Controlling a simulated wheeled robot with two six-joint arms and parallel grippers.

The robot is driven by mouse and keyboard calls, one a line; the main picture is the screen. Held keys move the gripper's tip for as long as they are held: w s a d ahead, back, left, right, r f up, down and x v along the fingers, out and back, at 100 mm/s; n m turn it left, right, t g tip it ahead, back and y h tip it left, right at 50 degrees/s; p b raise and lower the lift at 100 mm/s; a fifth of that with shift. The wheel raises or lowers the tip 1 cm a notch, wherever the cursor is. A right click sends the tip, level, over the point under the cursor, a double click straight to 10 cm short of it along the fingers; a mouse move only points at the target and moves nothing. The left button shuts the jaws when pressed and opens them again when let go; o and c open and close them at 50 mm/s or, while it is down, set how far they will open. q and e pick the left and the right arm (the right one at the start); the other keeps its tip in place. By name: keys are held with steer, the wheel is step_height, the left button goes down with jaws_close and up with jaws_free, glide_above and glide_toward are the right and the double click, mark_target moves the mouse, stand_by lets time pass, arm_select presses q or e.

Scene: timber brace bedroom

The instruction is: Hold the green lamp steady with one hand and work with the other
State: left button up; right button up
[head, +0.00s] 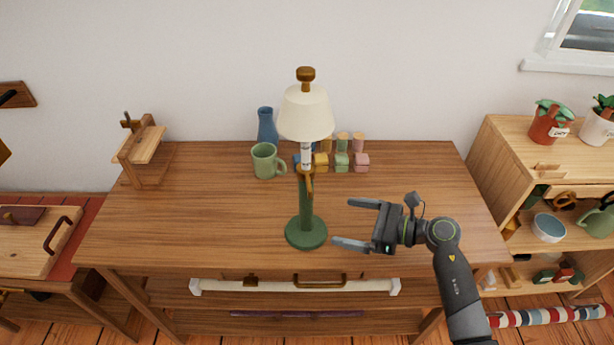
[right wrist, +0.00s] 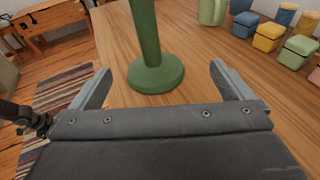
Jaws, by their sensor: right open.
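The green lamp (head: 306,215) stands upright on the wooden table (head: 400,190). It has a round green base, a green post, a cream shade (head: 306,112) and a brown knob on top. My right gripper (head: 352,223) is open and empty, just right of the lamp's post, with its fingers pointing left toward it. In the right wrist view, the lamp's base (right wrist: 155,75) shows ahead, between the two open fingers (right wrist: 160,85) and apart from them. My left gripper is not in view.
A green mug (head: 265,160), a blue vase (head: 267,127) and several small coloured containers (head: 341,162) stand behind the lamp. A wooden stand (head: 142,150) is at the table's back left. A shelf unit (head: 500,150) with plants is at right. The table's front left is clear.

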mark_target(313, 226)
steer(key=shift+s+a+f+n+g+h, duration=0.1)
steer(key=shift+s+f+n+g+h, duration=0.2)
steer(key=shift+f+n+g, duration=0.35)
steer(key=shift+a+f, duration=0.15)
steer(key=b+x, duration=0.2)
steer(key=x, duration=0.6)
steer(key=shift+a+f+b, duration=0.1)
steer(key=shift+a+b, duration=0.05)
steer(key=shift+b, duration=0.25)
steer(key=shift+w+a+f, duration=0.1)
steer(key=shift+w+a, duration=0.1)
steer(key=shift+a, duration=0.45)
